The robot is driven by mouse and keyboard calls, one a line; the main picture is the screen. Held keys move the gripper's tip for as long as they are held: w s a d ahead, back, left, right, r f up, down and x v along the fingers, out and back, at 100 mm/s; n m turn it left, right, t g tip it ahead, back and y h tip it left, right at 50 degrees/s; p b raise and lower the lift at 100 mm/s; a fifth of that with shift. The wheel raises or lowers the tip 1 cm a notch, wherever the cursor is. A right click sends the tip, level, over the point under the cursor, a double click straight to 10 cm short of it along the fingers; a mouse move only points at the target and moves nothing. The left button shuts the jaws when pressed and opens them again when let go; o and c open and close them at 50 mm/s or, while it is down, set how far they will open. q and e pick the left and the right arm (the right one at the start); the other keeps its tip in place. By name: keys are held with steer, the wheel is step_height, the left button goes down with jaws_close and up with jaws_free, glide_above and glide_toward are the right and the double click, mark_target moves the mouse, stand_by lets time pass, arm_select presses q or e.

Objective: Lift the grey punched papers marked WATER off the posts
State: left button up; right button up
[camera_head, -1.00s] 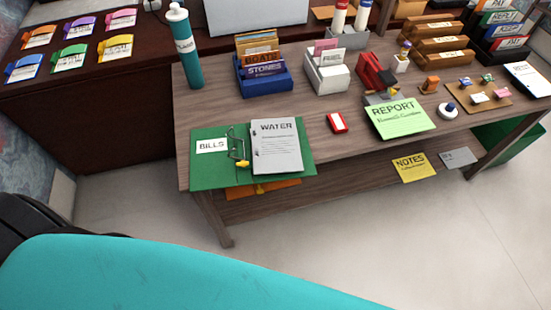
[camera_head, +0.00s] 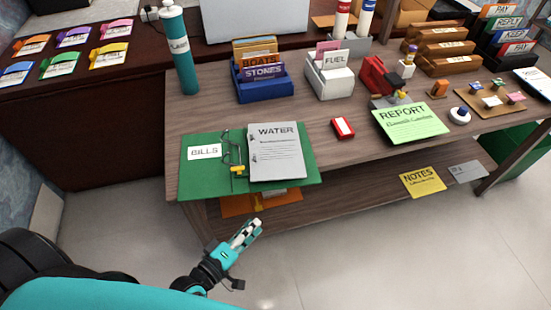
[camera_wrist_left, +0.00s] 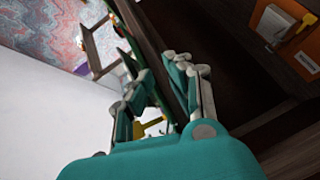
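The grey punched papers marked WATER (camera_head: 276,155) lie on the right half of an open green folder (camera_head: 205,175) at the desk's front left. Their left edge is beside the metal posts (camera_head: 228,150), which have a yellow lever (camera_head: 239,170) at the near end. Whether the holes sit around the posts is too small to tell. A white BILLS label (camera_head: 204,151) is on the folder's left half. My left gripper (camera_head: 249,229) is empty, in front of the desk and below the folder's front edge. In the left wrist view its fingers (camera_wrist_left: 156,66) are apart. My right gripper is out of view.
A red-and-white box (camera_head: 343,127) and green REPORT sheet (camera_head: 411,122) lie to the right. A blue STONES holder (camera_head: 264,90) and teal bottle (camera_head: 180,55) stand behind. An orange folder (camera_head: 236,206) is on the shelf below. Desk space behind the green folder is clear.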

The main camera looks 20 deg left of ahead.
arm_select(q)
step_height(320, 180, up, 6)
steer(key=d+n+t, duration=0.1)
steer(key=n+t, duration=0.1)
steer(key=n, duration=0.1)
steer(key=p, duration=0.1)
glide_toward(294, 171)
steer(key=x, duration=0.3)
steer(key=shift+w+d, duration=0.2)
steer(key=shift+w, duration=0.1)
steer(key=x, duration=0.5)
steer(key=shift+w+a+p, duration=0.1)
steer(key=shift+w+p, duration=0.1)
steer(key=shift+p, duration=0.2)
steer(key=shift+w+f+h, duration=0.1)
steer(key=shift+w+h, duration=0.2)
steer(key=shift+w, duration=0.1)
steer(key=shift+d, duration=0.2)
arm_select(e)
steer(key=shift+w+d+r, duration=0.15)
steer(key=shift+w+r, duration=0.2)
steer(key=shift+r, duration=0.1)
arm_select(q)
jaws_close()
